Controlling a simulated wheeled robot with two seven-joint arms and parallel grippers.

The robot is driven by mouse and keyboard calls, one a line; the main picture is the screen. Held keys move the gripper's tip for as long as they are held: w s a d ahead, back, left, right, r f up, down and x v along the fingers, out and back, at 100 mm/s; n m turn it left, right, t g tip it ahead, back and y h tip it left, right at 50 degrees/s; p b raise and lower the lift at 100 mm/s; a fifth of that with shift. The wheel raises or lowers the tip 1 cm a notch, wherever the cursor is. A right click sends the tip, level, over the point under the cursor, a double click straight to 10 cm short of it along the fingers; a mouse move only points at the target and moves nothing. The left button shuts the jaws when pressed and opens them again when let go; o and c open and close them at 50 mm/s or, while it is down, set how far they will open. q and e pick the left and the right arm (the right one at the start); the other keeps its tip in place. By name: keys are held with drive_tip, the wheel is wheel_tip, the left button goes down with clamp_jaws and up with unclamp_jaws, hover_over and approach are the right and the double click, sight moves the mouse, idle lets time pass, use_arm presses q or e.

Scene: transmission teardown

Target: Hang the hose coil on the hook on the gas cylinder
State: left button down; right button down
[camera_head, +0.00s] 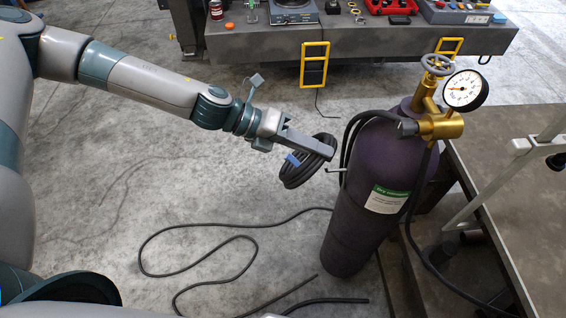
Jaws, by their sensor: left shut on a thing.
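The black hose coil (300,172) with a blue band is held in the air left of the gas cylinder. My left gripper (322,149) is shut on the hose coil at its upper part. The purple gas cylinder (372,205) stands upright with a brass valve and a white gauge on top. A small pale hook (336,170) sticks out from its left side, close to the coil's right edge. I cannot tell whether the coil touches the hook. My right gripper is not in view.
A loose black hose (205,284) lies curled on the concrete floor. A grey workbench (258,42) with tools and yellow handles stands at the back. A dark table (513,165) with a pale frame is at the right. The floor left of the cylinder is mostly clear.

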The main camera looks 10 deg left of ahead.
sight(285, 164)
use_arm(q)
drive_tip(key=w+a+f+n+t, duration=0.1)
drive_tip(key=a+f+n+t, duration=0.1)
drive_tip(key=f+n+t, duration=0.1)
drive_tip(key=w+a+f+n+t+h+p, duration=0.1)
drive_tip(key=a+f+n+t, duration=0.2)
drive_tip(key=f, duration=0.2)
drive_tip(key=w+a+f+n+t+h, duration=0.1)
drive_tip(key=w+a+f+n+t, duration=0.1)
drive_tip(key=f, duration=0.3)
drive_tip(key=shift+a+n+t, duration=0.25)
drive_tip(key=shift+n+t, duration=0.15)
drive_tip(key=shift+t, duration=0.4)
drive_tip(key=shift+a+f+t, duration=0.3)
drive_tip(key=shift+a+f, duration=0.1)
drive_tip(key=shift+w+d, duration=0.1)
drive_tip(key=shift+d, duration=0.2)
